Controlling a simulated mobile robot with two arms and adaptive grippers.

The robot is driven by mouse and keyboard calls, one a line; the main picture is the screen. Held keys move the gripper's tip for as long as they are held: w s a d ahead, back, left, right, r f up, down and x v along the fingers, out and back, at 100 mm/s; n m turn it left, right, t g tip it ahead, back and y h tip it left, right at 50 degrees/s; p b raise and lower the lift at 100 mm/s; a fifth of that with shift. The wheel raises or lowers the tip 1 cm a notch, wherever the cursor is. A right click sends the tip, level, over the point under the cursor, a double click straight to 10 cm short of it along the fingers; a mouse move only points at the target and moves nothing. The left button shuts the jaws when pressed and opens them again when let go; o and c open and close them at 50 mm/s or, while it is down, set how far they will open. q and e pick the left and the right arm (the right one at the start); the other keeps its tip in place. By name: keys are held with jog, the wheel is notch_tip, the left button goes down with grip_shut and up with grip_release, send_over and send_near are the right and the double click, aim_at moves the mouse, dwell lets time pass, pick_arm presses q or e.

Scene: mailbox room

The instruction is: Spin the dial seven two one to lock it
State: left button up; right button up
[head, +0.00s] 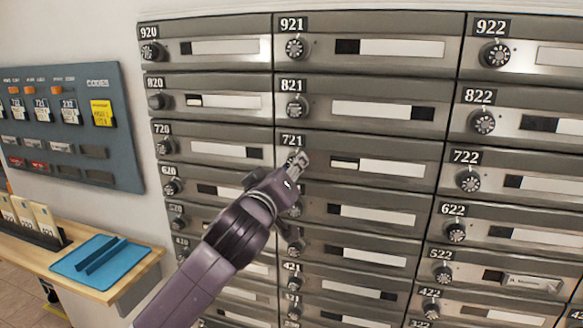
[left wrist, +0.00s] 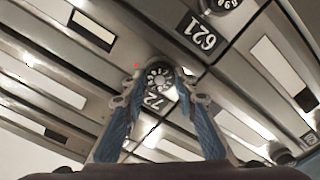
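The 721 drawer's number plate (head: 292,140) is in the middle column of the mailbox wall in the head view. Its dial is largely hidden there behind my left gripper (head: 300,160). In the left wrist view the round black dial with pale marks (left wrist: 160,78) sits between the two fingertips of my left gripper (left wrist: 161,76). My right gripper is in neither view.
Similar dials surround it: the 821 dial (head: 295,106) above, the 720 dial (head: 164,154) left, the 722 dial (head: 467,180) right. A grey code board (head: 75,130) hangs at left above a wooden shelf (head: 125,277) with a blue tray (head: 75,266).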

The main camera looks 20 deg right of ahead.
pick_arm(q)
jog(key=c, duration=0.4)
jog(key=shift+c, duration=0.2)
jog(key=shift+m, duration=0.3)
jog(key=shift+m+p, duration=6.6)
jog(key=shift+m, duration=10.5)
jog(key=shift+f, duration=0.1)
